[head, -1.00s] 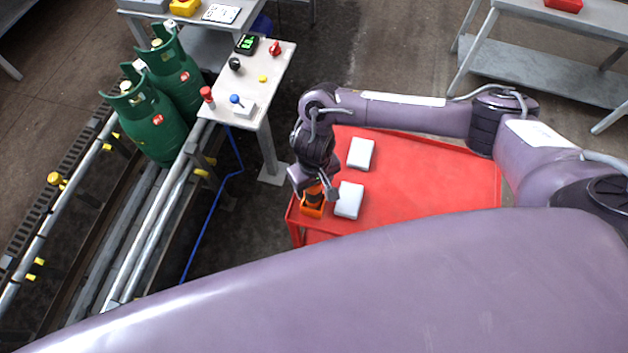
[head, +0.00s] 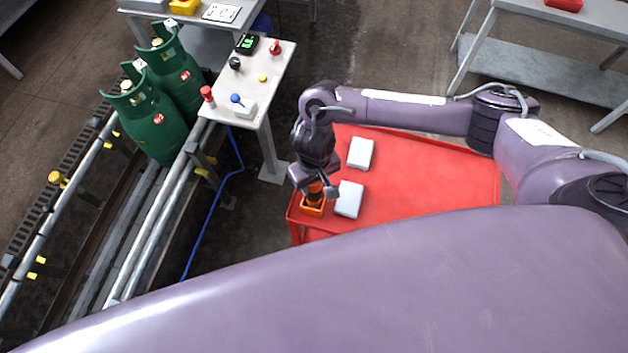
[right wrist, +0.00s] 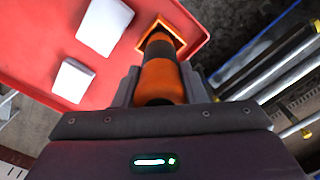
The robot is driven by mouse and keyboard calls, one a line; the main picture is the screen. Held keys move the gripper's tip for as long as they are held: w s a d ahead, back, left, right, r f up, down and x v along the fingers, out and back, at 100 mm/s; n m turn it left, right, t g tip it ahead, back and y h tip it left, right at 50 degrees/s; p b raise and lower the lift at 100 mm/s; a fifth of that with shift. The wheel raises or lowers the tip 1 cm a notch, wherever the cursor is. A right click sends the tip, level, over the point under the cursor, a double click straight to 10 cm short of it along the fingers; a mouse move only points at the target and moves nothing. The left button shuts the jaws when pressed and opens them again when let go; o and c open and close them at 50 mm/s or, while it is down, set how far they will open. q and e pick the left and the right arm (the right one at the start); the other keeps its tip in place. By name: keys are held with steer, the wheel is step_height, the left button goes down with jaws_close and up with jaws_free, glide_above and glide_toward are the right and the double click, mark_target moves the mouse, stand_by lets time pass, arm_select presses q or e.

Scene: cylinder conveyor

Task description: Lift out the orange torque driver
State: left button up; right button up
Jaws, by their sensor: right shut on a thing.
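The torque driver (right wrist: 160,75), orange with dark bands, stands roughly upright between the fingers of my right gripper (head: 316,184). In the right wrist view this gripper (right wrist: 158,88) is shut on the driver's body, one finger on each side. Below it is an orange square holder (head: 312,208) at the near left corner of the red cart. The driver's dark lower part lines up with the holder's opening (right wrist: 178,37); whether its tip is still inside is hidden. My left gripper is not in view.
Two white boxes (head: 349,199) (head: 361,153) lie on the red cart top (head: 430,180) beside the holder. The rest of the cart is bare. To the left are a grey control stand (head: 262,88), a roller conveyor (head: 150,235) and green gas cylinders (head: 153,122).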

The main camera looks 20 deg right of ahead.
steer(key=shift+r+p, duration=0.7)
steer(key=shift+r, duration=2.85)
steer(key=shift+w, duration=0.15)
